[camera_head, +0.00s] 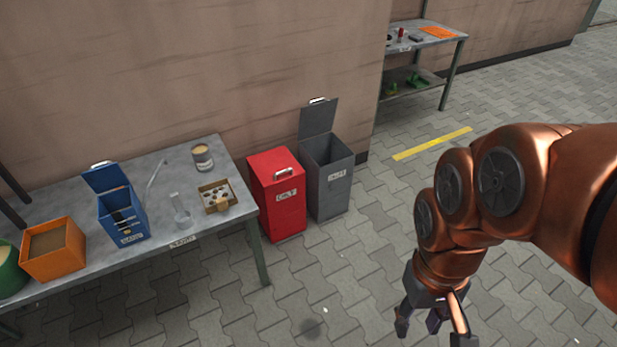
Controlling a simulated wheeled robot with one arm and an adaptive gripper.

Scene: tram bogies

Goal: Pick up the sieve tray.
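A small shallow tan tray (206,208) stands near the right end of the grey table (226,152). It looks like the sieve tray, though I cannot make out a mesh. Several small dark and pale pieces lie in it, and a tan piece shows at its front edge. My gripper (432,325) is at the lower right, over the paved floor, well to the right of the table and apart from the tray. Its fingers point down and are spread, with nothing seen between them. The fingertips reach close to the bottom edge of the picture.
A clear flask (181,214), a can (203,157), a blue open-lidded box (121,213) and an orange box (53,250) stand on the table. A red bin (279,200) and a grey open-lidded bin (328,180) stand right of it. The paving between gripper and bins is clear.

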